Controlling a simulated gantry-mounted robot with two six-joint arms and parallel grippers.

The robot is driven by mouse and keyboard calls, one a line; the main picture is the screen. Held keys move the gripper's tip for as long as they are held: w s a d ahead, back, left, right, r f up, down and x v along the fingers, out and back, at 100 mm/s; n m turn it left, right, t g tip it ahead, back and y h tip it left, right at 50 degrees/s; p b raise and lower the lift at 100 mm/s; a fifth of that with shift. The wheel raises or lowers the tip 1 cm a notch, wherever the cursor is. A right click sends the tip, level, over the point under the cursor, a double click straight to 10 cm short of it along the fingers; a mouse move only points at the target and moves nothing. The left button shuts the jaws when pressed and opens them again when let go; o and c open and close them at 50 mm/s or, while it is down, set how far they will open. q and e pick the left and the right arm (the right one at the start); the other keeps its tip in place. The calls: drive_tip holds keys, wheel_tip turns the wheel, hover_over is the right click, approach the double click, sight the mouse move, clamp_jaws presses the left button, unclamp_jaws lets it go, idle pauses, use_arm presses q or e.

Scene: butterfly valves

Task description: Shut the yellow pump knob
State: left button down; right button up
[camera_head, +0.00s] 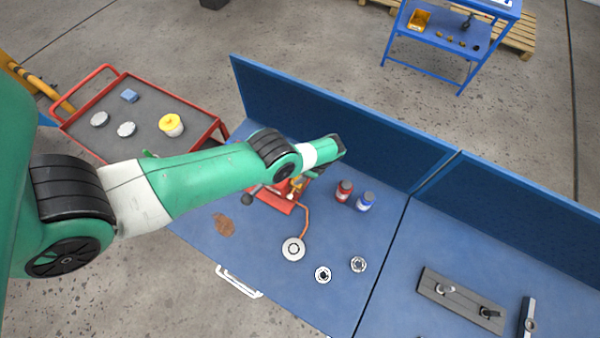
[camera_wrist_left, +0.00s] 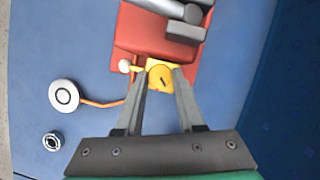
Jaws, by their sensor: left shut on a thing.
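The yellow pump knob (camera_wrist_left: 160,77) is a round yellow part on the red pump base (camera_wrist_left: 128,38) in the left wrist view. My left gripper (camera_wrist_left: 160,80) has its two fingers on either side of the knob and is shut on it. In the head view the red pump (camera_head: 272,198) stands on the blue bench, and my left arm covers much of it. The left gripper and the knob are mostly hidden there behind the arm's wrist. My right gripper is in neither view.
An orange hose runs from the pump to a round grey disc (camera_head: 293,249). A red bottle (camera_head: 344,191) and a blue bottle (camera_head: 365,201) stand right of the pump. A blue panel (camera_head: 390,155) rises behind the bench (camera_head: 250,250). A red cart (camera_head: 84,140) stands left.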

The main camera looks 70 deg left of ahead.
use_arm(q)
drive_tip(key=shift+d+r+m+t+y+p, duration=0.1)
drive_tip(key=shift+r+m+t+y+p, duration=0.1)
drive_tip(key=shift+m+p, duration=0.45)
drive_tip(key=shift+r+m+t+y+p, duration=0.1)
drive_tip(key=shift+m+y+p, duration=0.1)
drive_tip(key=shift+m+p, duration=0.45)
drive_tip(key=shift+s+d+f+m+t+y+p, duration=0.1)
drive_tip(key=shift+m+t+y+p, duration=0.1)
drive_tip(key=shift+m+p, duration=0.4)
drive_tip(key=shift+s+m+t+y+p, duration=0.1)
drive_tip(key=shift+m+y+p, duration=0.1)
drive_tip(key=shift+m+p, duration=0.35)
drive_tip(key=m+t+p, duration=0.1)
drive_tip(key=m+p, duration=0.1)
drive_tip(key=shift+m, duration=0.35)
drive_tip(key=shift+f+m+y+p, duration=0.15)
drive_tip(key=shift+m+y+p, duration=0.2)
drive_tip(key=shift+m, duration=0.15)
drive_tip(key=shift+t, duration=0.3)
drive_tip(key=c, duration=0.8)
unclamp_jaws()
